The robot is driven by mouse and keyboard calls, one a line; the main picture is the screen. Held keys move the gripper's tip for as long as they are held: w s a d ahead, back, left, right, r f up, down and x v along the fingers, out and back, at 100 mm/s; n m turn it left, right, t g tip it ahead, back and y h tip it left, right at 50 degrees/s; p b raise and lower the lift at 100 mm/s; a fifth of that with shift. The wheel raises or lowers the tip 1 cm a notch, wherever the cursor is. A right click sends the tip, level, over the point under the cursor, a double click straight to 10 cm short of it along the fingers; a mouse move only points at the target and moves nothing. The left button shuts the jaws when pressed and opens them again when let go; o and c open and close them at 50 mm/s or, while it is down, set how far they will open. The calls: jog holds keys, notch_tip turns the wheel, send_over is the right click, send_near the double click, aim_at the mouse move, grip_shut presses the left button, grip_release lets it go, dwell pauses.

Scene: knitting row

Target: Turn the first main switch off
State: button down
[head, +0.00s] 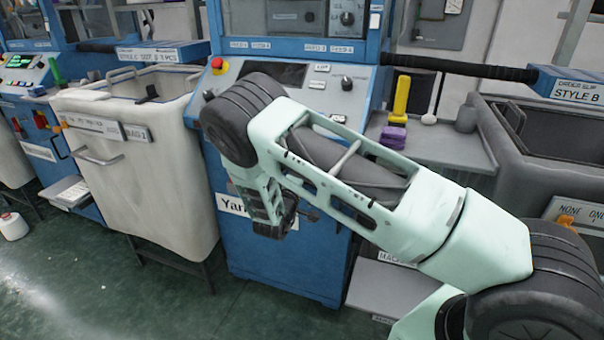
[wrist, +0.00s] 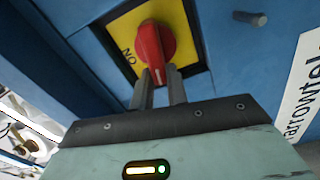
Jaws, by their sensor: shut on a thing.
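The main switch is a red rotary knob (wrist: 153,45) on a yellow plate (wrist: 185,28) set in the blue machine front, seen in the wrist view. The word "ON" shows on the plate to the left of the knob. My gripper (wrist: 160,75) is shut on the lower part of the knob, one finger on each side. In the head view my gripper (head: 275,228) is low at the blue machine's front (head: 300,265), and my arm hides the switch there.
A pale bin (head: 160,190) stands left of the machine, and a dark grey bin (head: 545,150) stands at the right. A small peg (wrist: 250,18) sticks out near the switch. Green floor lies in front.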

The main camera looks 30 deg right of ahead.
jog(key=shift+f+n, duration=0.3)
jog(key=shift+n, duration=0.8)
jog(key=c, duration=1.4)
grip_release()
jog(key=v, duration=1.7)
jog(key=shift+s+a, duration=0.15)
